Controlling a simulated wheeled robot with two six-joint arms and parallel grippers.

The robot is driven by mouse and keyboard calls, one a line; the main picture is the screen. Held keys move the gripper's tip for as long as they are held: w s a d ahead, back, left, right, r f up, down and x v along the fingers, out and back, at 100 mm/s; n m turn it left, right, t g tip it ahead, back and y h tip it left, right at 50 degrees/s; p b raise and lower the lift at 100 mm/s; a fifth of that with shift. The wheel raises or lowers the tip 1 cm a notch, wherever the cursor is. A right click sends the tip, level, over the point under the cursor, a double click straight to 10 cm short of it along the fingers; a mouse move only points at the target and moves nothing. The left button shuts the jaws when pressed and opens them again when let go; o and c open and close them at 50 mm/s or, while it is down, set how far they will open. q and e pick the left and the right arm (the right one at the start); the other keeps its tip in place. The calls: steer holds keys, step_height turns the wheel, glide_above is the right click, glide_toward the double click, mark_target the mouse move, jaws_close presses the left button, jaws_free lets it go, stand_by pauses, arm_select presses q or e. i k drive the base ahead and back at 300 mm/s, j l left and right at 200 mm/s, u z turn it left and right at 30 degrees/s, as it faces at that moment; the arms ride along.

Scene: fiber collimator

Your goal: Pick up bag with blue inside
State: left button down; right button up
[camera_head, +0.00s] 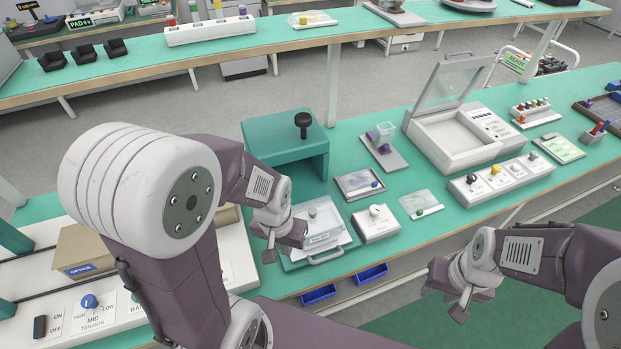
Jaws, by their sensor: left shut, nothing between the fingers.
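My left gripper (284,249) is shut and empty, at the left side of the white tray-like block in front of the press, left of and nearer than the blue bag. My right gripper (448,293) looks open and empty, in front of the bench edge, well away from both bags.
A teal press (290,140) with a black knob stands behind my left gripper. A white switch box (376,224) sits just in front of the blue bag. A purple-based holder (383,152) is behind it. An open-lidded machine (455,135) is to the right.

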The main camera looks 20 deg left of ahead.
mark_target(355, 184)
steer(key=u, duration=0.15)
steer(key=l+u, duration=0.3)
steer(key=l, duration=0.35)
steer(key=l+u, duration=0.35)
steer(key=l, duration=0.3)
steer(key=i, duration=0.05)
